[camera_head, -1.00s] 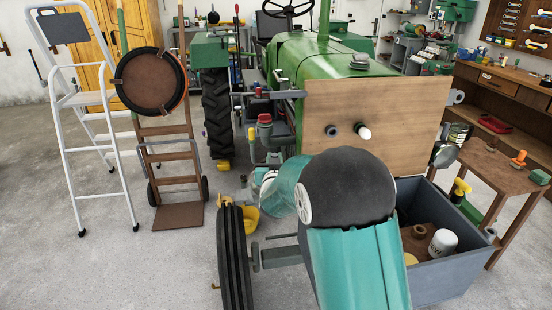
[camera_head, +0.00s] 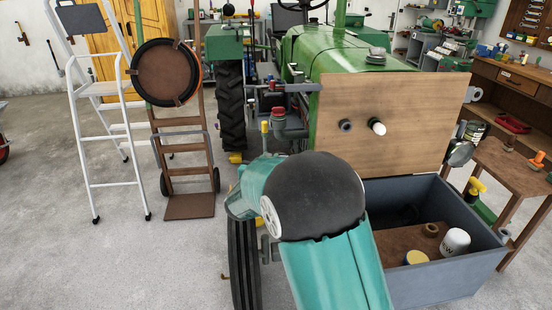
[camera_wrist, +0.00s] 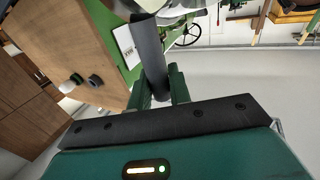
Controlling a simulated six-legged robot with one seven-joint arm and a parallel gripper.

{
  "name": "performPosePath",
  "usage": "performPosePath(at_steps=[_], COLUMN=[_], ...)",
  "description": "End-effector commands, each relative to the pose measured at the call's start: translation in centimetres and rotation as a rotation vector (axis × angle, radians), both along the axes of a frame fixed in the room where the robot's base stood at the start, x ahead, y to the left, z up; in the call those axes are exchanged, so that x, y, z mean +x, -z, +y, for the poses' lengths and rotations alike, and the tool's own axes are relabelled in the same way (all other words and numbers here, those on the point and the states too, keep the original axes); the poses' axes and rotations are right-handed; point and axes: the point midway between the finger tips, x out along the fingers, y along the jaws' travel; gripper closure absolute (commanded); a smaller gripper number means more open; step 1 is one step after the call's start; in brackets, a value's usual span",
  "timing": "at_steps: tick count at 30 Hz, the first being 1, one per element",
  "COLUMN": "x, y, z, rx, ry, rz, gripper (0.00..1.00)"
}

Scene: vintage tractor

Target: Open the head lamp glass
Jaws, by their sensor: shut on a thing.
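In the wrist view my gripper (camera_wrist: 160,88) has its two green fingers closed around a dark grey, narrow piece (camera_wrist: 152,55). This piece looks like the rim of the head lamp glass seen edge-on, but I cannot tell for sure. A pale rounded part, perhaps the lamp, shows at its upper end, cut by the top edge. In the head view my own arm covers the gripper and the lamp area. The green tractor (camera_head: 345,80) stands behind my arm.
A wooden board (camera_head: 395,118) stands upright at the tractor's front, with a grey-blue crate (camera_head: 470,268) below it. A wooden side table (camera_head: 505,165) is at right. A white stepladder (camera_head: 108,187) and hand truck (camera_head: 188,205) stand at left. The floor at lower left is clear.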

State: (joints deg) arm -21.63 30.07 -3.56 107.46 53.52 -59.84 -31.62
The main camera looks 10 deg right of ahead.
Motion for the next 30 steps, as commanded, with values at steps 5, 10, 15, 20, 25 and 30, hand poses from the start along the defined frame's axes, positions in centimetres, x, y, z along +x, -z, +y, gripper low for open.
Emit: performPosePath(at_steps=[5,10,15,20,25,30], x=[0.1,0.1,0.2,0.3,0.4,0.4], y=[0.0,0.0,-0.1,-0.1,-0.1,-0.1], z=[1.8,2.9,3.6,4.1,4.2,4.3], rx=[0.001,0.0,-0.001,0.0,0.0,0.0], ry=[0.139,0.265,0.289,0.287,0.287,0.286], rz=[-0.003,-0.001,-0.002,-0.002,-0.002,-0.002], gripper=[1.0,1.0,1.0,1.0,1.0,1.0])
